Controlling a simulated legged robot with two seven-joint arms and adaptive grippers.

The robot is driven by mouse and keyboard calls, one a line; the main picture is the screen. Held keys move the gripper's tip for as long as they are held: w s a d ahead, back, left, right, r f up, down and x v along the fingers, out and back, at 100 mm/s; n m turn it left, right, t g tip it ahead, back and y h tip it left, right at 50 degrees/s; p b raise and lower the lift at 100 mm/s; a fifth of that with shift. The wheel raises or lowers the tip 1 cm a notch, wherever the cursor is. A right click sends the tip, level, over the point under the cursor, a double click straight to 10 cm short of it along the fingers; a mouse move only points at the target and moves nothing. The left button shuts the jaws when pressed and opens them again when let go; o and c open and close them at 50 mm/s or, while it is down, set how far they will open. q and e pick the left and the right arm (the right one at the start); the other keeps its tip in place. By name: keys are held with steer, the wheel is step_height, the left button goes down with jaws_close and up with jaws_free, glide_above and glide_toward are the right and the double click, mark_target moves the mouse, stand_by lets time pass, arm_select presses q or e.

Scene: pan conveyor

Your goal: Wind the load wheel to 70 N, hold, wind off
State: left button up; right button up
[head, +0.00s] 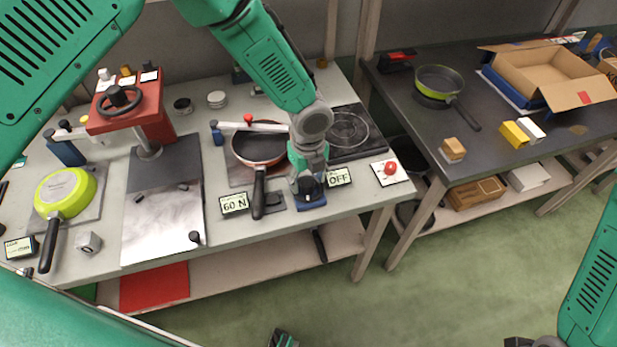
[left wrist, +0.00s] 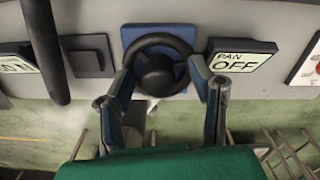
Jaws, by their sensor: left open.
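The load wheel, a black handwheel (left wrist: 157,64) on a blue base, is at the front edge of the bench. My left gripper (left wrist: 163,72) is open, with one finger on each side of the wheel's rim. I cannot tell whether the fingers touch it. In the head view my left gripper (head: 308,178) hides most of the wheel, and the blue base (head: 312,202) shows beneath. A display (head: 235,203) left of it reads 60 N. A dark fingertip part (head: 284,339) at the bottom edge may be my right gripper; its jaws are not clear.
A red-rimmed pan (head: 258,143) stands left of my left arm, its black handle toward the front edge. A PAN OFF display (left wrist: 241,62) and a red button (head: 390,169) are right of the wheel. A red press (head: 130,110) with another wheel stands at the left.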

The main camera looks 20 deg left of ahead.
mark_target(309, 179)
arm_select(q)
step_height(309, 179, up, 12)
steer(key=shift+w, duration=0.2)
steer(key=shift+d+f, duration=0.1)
steer(key=s+f+n, duration=0.2)
steer(key=s+f, duration=0.1)
steer(key=s+f+n+h, duration=0.1)
steer(key=s+f+n, duration=0.1)
steer(key=s, duration=0.1)
steer(key=s+f+n+g+h, duration=0.1)
steer(key=s+f+n, duration=0.1)
steer(key=s+f, duration=0.1)
steer(key=shift+s+a+f, duration=0.25)
steer(key=shift+a+f, duration=0.05)
steer(key=shift+f, duration=0.05)
steer(key=s+a+f+n+t+y, duration=0.1)
steer(key=s+a+f+n, duration=0.3)
steer(key=s+a+n, duration=0.5)
steer(key=s+a+f+n, duration=0.3)
steer(key=s+a+n, duration=0.2)
steer(key=s+n, duration=0.75)
step_height(309, 179, down, 13)
steer(key=w+m+b, duration=0.1)
steer(key=w+b, duration=0.1)
steer(key=b, duration=1.1)
steer(key=shift+d+t+y, duration=0.4)
steer(key=shift+r, duration=0.15)
